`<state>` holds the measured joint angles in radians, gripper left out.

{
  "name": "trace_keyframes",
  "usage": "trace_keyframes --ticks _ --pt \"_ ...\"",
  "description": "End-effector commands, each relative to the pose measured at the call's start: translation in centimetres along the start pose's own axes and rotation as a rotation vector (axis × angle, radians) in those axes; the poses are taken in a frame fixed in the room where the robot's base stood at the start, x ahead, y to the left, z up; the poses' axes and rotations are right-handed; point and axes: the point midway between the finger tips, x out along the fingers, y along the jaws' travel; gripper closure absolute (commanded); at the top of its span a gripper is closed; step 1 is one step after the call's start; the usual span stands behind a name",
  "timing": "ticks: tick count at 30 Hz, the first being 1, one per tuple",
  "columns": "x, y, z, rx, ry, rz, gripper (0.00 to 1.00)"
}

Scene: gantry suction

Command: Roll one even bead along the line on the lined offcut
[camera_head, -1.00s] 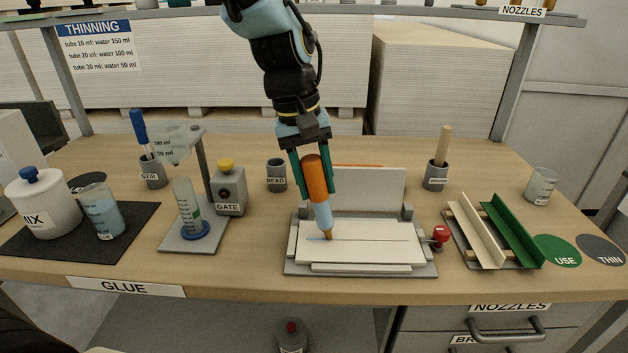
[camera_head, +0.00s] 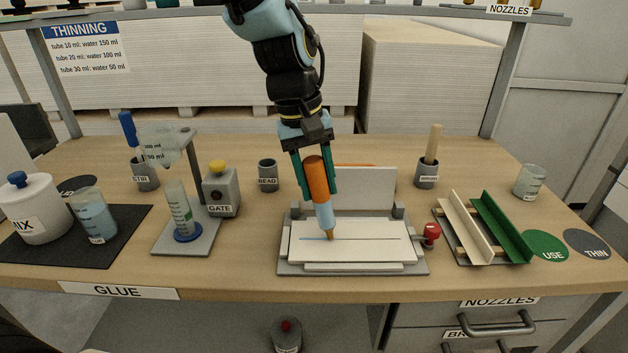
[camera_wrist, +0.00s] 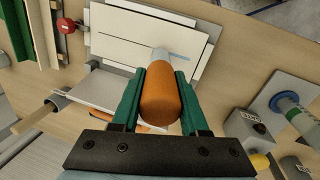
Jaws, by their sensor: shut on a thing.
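My gripper (camera_head: 320,196) is shut on an orange glue pen (camera_head: 317,173) with a pale blue lower part and a tan nozzle. The pen is nearly upright, nozzle down. The lined offcut (camera_head: 370,252) is a white board lying in a grey fixture (camera_head: 422,268). The nozzle tip is at the line, touching or just above it. A blue bead (camera_head: 312,239) runs along the line from its left end to the nozzle. To the right of the nozzle the thin dark line (camera_head: 370,239) is bare. The wrist view shows the pen (camera_wrist: 161,98) and the blue bead (camera_wrist: 178,54).
An upright pale panel (camera_head: 368,190) stands behind the fixture, with a red knob (camera_head: 431,232) at its right. A grey BEAD cup (camera_head: 267,176) and GATE block (camera_head: 221,192) stand left. A green angled rack (camera_head: 502,228) stands right. Bare table lies between.

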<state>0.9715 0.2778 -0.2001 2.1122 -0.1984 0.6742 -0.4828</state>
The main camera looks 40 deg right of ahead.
Motion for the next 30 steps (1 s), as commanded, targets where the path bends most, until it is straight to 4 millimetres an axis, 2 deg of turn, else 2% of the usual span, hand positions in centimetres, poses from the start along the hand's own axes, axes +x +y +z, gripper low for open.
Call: trace_keyframes --ticks 30 --pt "0.2 1.1 0.1 0.001 0.001 0.000 1.00"
